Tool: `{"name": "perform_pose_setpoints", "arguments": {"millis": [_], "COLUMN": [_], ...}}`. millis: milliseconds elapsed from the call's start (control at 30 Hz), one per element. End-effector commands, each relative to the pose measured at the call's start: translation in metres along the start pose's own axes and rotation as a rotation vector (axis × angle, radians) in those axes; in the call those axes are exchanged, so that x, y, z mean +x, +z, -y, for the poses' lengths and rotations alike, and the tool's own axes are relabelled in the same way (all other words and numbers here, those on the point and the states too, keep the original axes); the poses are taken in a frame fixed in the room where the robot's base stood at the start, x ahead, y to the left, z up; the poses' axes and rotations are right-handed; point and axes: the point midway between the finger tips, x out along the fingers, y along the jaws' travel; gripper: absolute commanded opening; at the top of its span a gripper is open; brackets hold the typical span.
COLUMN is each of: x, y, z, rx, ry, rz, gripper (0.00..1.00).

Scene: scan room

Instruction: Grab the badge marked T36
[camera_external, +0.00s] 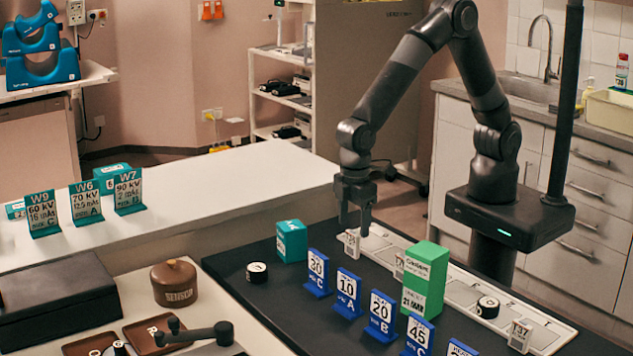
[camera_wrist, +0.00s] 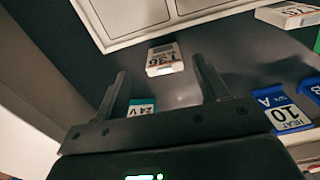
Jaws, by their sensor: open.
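The T36 badge (camera_wrist: 164,59) is a small white block with dark and orange print. In the wrist view it lies just beyond my fingertips, roughly centred between them. In the external view the badge (camera_external: 351,243) stands on the dark table near the left end of a long white tray (camera_external: 455,290). My gripper (camera_external: 356,222) points down directly above or close behind it. In the wrist view both fingers of my gripper (camera_wrist: 160,78) are apart with nothing between them. I cannot tell the exact height gap.
The T37 badge (camera_external: 520,335) is at the tray's far right.

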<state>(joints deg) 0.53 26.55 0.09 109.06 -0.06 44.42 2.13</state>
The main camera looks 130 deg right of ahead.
Motion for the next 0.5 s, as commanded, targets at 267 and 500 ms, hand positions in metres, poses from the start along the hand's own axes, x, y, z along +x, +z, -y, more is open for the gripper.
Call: {"name": "perform_pose_setpoints", "arguments": {"millis": [267,500], "x": [0.028,0.057], "y": [0.0,-0.002], "z": [0.003,0.004], "rx": [-0.001,0.0], "ry": [0.0,0.0], "rz": [0.004,0.0], "gripper": [0.67,0.67]}}
